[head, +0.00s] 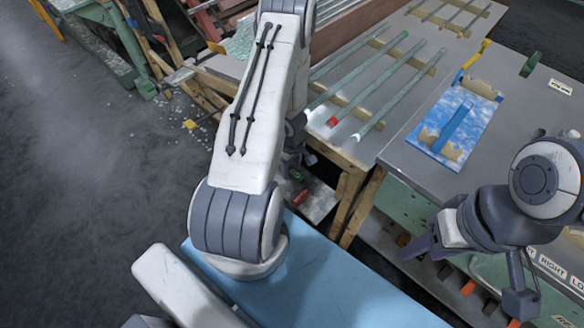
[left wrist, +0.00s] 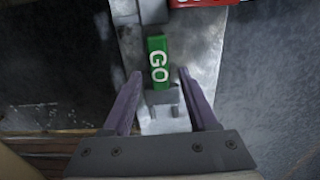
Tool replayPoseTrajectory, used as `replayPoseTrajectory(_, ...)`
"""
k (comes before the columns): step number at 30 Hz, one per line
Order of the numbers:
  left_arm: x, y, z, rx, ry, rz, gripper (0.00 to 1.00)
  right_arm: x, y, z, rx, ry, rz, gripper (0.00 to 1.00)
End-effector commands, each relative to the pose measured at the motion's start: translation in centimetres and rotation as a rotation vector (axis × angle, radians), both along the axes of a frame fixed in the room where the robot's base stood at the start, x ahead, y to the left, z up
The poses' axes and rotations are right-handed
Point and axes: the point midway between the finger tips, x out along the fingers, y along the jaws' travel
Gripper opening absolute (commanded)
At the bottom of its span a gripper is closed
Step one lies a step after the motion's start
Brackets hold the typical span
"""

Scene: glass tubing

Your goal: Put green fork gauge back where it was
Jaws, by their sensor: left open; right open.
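The green fork gauge (left wrist: 158,62) has a green handle marked GO with a grey fork end, and lies on a grey metal plate (left wrist: 200,50). In the head view, a small green piece (head: 296,175) is partly hidden beside my left arm. My left gripper (left wrist: 160,78) is open, one finger on each side of the gauge, with gaps showing; I cannot tell its height above the plate. My right gripper (head: 430,247) is open and empty at the right, in front of the bench.
A red piece with white lettering (left wrist: 205,2) lies just beyond the gauge. Glass tubes (head: 370,75) rest on wooden strips on the bench (head: 395,150). A light blue surface (head: 340,285) is nearest me.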

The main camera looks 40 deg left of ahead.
Motion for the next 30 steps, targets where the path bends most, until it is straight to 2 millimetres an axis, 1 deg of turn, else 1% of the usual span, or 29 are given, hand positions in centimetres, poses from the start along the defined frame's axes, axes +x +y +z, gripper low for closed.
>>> replayPoseTrajectory(18,0.0,0.0,9.5,0.000,0.000,0.000,0.59,0.0,0.0,9.5,0.000,0.000,0.000,0.50)
replayPoseTrajectory(24,0.0,0.0,11.4,0.000,0.000,0.001,0.59,0.0,0.0,11.4,0.000,0.000,0.000,0.50)
replayPoseTrajectory(30,0.0,0.0,12.0,0.000,0.000,0.000,0.59,0.0,0.0,12.0,0.000,0.000,0.000,0.50)
